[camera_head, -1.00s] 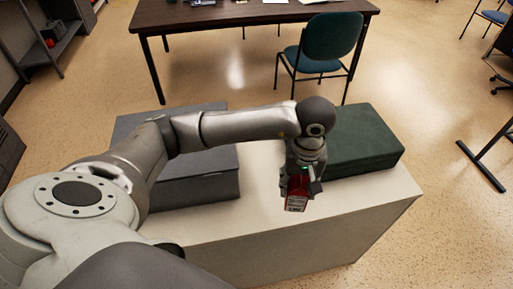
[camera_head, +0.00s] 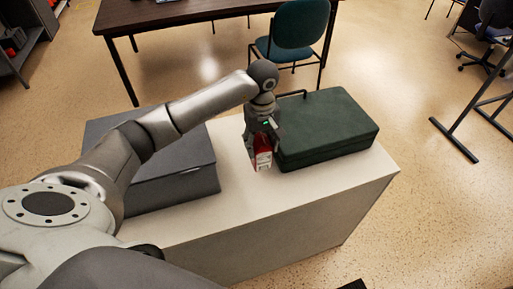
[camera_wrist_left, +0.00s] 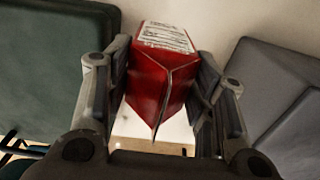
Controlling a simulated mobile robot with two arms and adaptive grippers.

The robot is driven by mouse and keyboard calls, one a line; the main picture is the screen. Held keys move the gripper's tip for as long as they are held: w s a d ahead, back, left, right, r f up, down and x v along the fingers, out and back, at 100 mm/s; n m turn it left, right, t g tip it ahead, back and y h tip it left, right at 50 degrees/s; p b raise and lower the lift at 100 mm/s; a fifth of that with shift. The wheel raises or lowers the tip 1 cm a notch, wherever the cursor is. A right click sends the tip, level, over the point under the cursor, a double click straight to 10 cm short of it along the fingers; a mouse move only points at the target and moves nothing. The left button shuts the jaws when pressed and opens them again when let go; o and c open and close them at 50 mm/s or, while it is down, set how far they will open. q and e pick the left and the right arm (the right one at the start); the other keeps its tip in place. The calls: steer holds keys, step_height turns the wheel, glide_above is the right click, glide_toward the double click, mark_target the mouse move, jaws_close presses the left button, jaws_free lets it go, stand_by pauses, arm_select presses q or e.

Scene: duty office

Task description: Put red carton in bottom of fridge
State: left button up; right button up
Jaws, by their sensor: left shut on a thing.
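My left gripper (camera_head: 261,140) is shut on the red carton (camera_head: 263,160), which has a white printed label. In the head view the gripper points down with the carton between its fingers, over the white counter top (camera_head: 235,185). I cannot tell whether the carton touches the counter. In the left wrist view the carton (camera_wrist_left: 160,80) sits between the two fingers of the left gripper (camera_wrist_left: 157,85). The fridge is not recognisable in these frames. My right gripper is not in view.
A dark green case (camera_head: 330,125) stands on the counter right of the carton. A grey box (camera_head: 170,175) stands to the left. Behind are a dark brown table (camera_head: 180,12) and a teal chair (camera_head: 300,25). The counter's front right part is clear.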

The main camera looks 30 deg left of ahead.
arm_select(q)
steer(key=shift+w+a+f, duration=0.2)
steer(key=shift+a+f, duration=0.35)
steer(key=shift+f, duration=0.05)
steer(key=f+p, duration=0.1)
steer(key=f, duration=0.2)
steer(key=shift+w+a+f+p, duration=0.1)
steer(key=shift+a+f+p, duration=0.25)
steer(key=shift+p, duration=0.05)
steer(key=shift+f, duration=0.15)
steer(key=shift+f, duration=0.1)
steer(key=shift+f+b, duration=0.15)
steer(key=shift+b, duration=0.15)
steer(key=o, duration=1.2)
steer(key=shift+o, duration=0.2)
